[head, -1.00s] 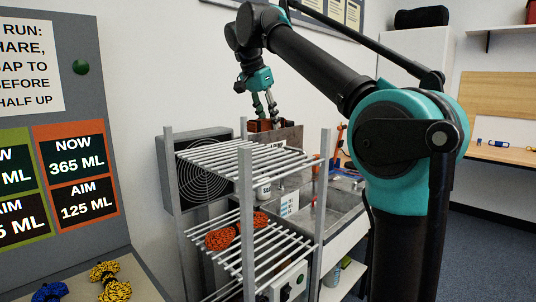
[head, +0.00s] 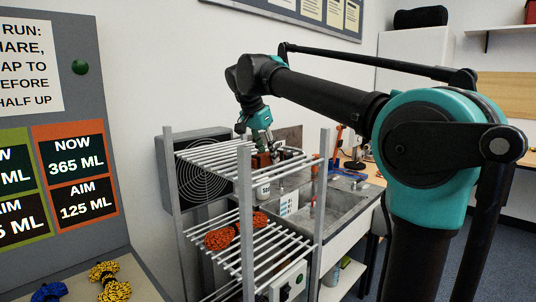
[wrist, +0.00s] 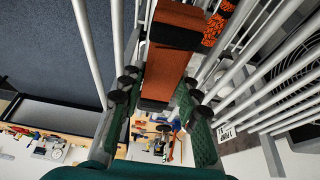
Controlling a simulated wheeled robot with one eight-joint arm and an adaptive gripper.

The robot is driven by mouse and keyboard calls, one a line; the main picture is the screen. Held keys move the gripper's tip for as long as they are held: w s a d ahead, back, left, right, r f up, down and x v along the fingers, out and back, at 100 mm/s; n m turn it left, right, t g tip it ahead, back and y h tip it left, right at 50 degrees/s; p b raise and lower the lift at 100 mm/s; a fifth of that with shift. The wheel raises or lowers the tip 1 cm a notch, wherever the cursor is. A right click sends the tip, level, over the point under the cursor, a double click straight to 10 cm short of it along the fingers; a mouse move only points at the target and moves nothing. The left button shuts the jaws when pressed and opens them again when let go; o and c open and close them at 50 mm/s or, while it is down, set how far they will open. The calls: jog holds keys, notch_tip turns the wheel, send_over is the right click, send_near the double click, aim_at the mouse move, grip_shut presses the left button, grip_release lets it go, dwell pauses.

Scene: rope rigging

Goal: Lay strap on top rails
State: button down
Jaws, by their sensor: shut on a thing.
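The strap (head: 262,159) is a folded reddish-brown bundle with dark bands. In the wrist view the strap (wrist: 178,48) sits between the two fingers of my gripper (wrist: 158,88), which is shut on it. In the head view my gripper (head: 262,146) points down at the back right of the rack's top shelf. The top rails (head: 210,155) are pale parallel bars between grey posts. The strap is low at these rails; I cannot tell whether it touches them. Part of it is hidden by my fingers and the rails.
An orange rope coil (head: 221,238) lies on the lower shelf (head: 270,245). A fan (head: 203,185) stands behind the rack and a sink (head: 335,208) at its right. The board (head: 72,150) is at the left, with yellow rope (head: 110,282) and blue rope (head: 50,291) below.

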jog(key=c, duration=1.1)
grip_release()
jog(key=shift+f, duration=0.1)
jog(key=v, duration=1.2)
